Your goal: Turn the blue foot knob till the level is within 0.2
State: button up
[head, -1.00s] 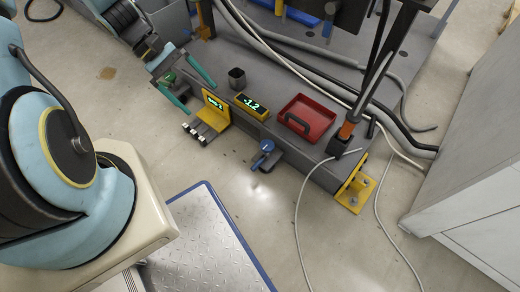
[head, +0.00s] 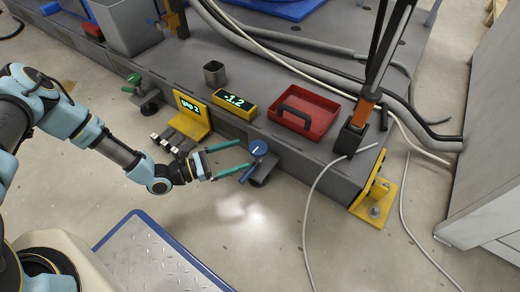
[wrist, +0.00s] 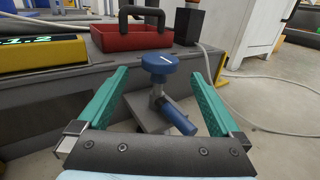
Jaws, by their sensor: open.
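The blue foot knob (head: 258,147), a round disc with a white mark, stands on a post at the front side of the grey base. A blue handle-like part (head: 247,174) sits below it; in the wrist view this part (wrist: 180,119) slants down to the right. My gripper (head: 243,156) is open and empty, its green fingers pointing at the knob from the left. In the wrist view the knob (wrist: 160,63) lies between the lines of the two fingertips (wrist: 160,76), near their ends, with no contact visible. The yellow level display (head: 235,103) reads -1.2.
A red tray (head: 304,112) with a black handle sits on the base (head: 290,150). A white cable (head: 306,220) runs over the floor at right.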

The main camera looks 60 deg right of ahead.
aim_at(264, 145)
jog(key=b+x, duration=0.3)
jog(key=x, duration=0.6)
jog(key=shift+s+d, duration=0.1)
jog(key=shift+s+d+r, duration=0.15)
jog(key=shift+s+d, duration=0.2)
jog(key=shift+d, duration=0.2)
jog(key=shift+c, duration=0.4)
jog(key=c, duration=1.2)
jog(key=shift+c, duration=0.2)
jog(key=shift+a+m+g+b, duration=0.1)
jog(key=shift+m+g+b, duration=0.2)
jog(key=shift+g, duration=0.1)
